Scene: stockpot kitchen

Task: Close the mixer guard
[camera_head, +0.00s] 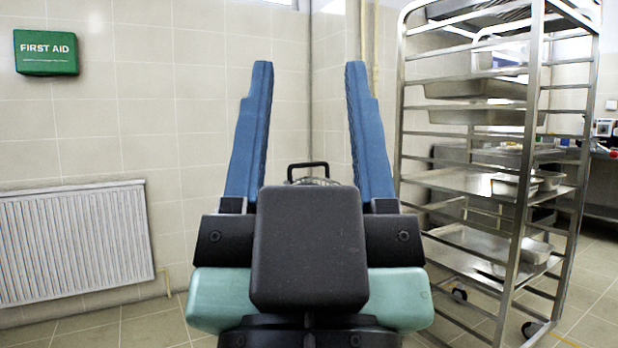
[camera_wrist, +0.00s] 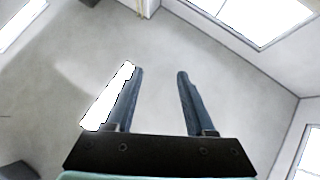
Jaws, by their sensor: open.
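My gripper (camera_head: 309,66) is open, its two blue fingers pointing up and wide apart in the head view. It also shows open and empty in the wrist view (camera_wrist: 160,73), against the ceiling. I cannot make out the mixer or its guard for certain in either view. A small black handle (camera_head: 307,165) with a bit of grey metal under it shows behind my gripper, between the fingers. The rest of it is hidden, and I cannot tell whether it belongs to the mixer.
A tall steel rack (camera_head: 525,200) on wheels, with trays and pans, stands close on the right. A white radiator (camera_head: 75,240) and a green first aid box (camera_head: 46,52) are on the left wall. Tiled floor shows between radiator and gripper. Bright ceiling panels (camera_wrist: 240,15) show in the wrist view.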

